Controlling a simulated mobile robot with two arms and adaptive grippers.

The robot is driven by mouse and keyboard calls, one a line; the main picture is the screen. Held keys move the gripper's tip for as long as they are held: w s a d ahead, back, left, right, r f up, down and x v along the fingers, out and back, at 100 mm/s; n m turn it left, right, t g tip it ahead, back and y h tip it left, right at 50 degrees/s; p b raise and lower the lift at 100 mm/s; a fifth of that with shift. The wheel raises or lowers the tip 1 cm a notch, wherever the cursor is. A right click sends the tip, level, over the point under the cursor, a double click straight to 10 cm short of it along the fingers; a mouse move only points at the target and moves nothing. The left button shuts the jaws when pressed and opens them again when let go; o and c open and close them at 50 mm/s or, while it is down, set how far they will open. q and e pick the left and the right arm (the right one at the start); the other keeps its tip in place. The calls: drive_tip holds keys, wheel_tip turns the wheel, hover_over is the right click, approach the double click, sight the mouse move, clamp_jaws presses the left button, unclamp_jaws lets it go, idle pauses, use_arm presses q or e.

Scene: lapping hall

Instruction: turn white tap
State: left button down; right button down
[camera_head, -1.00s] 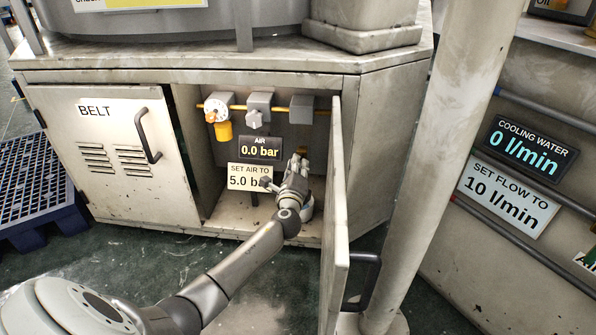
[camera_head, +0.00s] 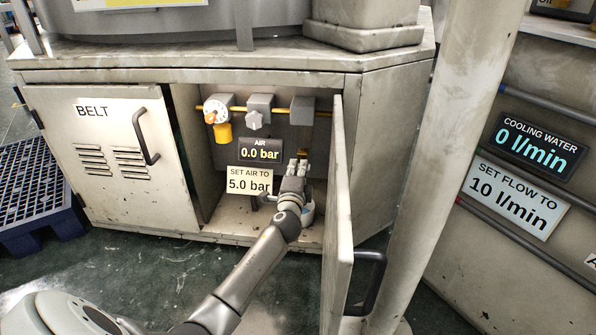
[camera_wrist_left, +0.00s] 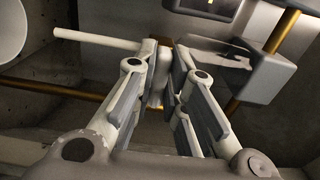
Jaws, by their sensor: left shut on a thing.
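The white tap shows in the left wrist view as a pale bar (camera_wrist_left: 100,40) reaching left from a hub between the fingertips. My left gripper (camera_wrist_left: 160,80) is shut on this hub, with a finger on each side. In the head view my left gripper (camera_head: 299,166) reaches into the open cabinet, right of the air display (camera_head: 261,150). It hides the tap there. The display reads 0.0 bar and the sign (camera_head: 249,181) below asks for 5.0 bar. My right gripper is not in view.
The open cabinet door (camera_head: 337,220) stands close to the right of my left arm. A white gauge (camera_head: 216,108) and grey blocks (camera_head: 259,108) sit on a yellow pipe above. The belt door (camera_head: 115,155) is closed. A thick post (camera_head: 440,150) stands further right.

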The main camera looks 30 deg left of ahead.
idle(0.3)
use_arm(q)
drive_tip(key=c, duration=1.5)
unclamp_jaws()
drive_tip(key=shift+s, duration=0.1)
drive_tip(key=v, duration=1.2)
